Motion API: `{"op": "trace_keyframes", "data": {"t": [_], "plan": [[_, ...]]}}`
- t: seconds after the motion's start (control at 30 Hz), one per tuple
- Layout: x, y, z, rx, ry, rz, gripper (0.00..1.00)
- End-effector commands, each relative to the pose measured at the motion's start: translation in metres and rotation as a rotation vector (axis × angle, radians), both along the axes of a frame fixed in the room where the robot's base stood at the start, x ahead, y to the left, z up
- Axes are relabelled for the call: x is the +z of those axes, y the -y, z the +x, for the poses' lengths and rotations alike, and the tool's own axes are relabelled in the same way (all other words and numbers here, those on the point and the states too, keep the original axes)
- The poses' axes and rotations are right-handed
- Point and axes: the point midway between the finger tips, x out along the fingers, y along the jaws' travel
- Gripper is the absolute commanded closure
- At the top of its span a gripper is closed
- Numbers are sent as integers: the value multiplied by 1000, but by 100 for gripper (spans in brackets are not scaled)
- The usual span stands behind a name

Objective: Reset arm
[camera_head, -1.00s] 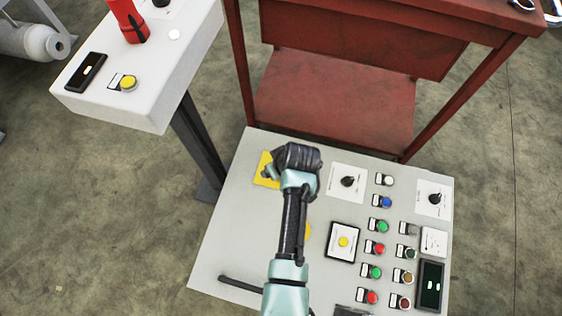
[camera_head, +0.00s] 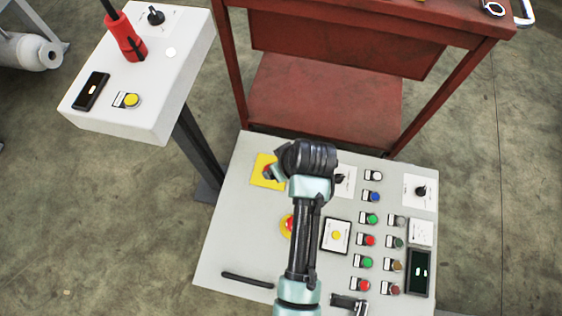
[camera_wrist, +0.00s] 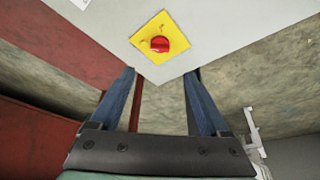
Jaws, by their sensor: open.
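My arm (camera_head: 303,230) reaches up over the control panel in the head view. My gripper shows in the wrist view (camera_wrist: 160,92), with its two blue fingers apart and nothing between them. Its fingertips are mostly hidden behind the wrist in the head view. A red knob (camera_wrist: 160,44) on a yellow plate (camera_wrist: 148,30) lies beyond the fingers in the wrist view, apart from them. The same yellow plate (camera_head: 262,172) shows left of my wrist in the head view, with its knob partly hidden.
The grey control panel (camera_head: 225,235) carries several buttons, dials and a red emergency button (camera_head: 289,224). A white pedestal box (camera_head: 150,115) with a red tool (camera_head: 126,40) stands at upper left. A red workbench (camera_head: 330,110) stands behind the panel.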

Motion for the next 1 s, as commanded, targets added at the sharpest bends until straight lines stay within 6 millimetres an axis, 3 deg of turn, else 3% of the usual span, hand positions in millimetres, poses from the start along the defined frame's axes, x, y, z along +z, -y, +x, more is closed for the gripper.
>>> {"op": "trace_keyframes", "data": {"t": [0.33,0.47,0.57,0.7,0.8,0.9,1.0], "plan": [[0,0,0,0,1,0,20],[21,0,20,-21,69,-7,20],[63,1,53,-66,203,-16,20],[155,2,105,-152,468,-11,20],[229,1,129,-208,664,10,20],[305,-1,141,-257,860,46,20],[382,-3,140,-297,1055,94,20]]}}
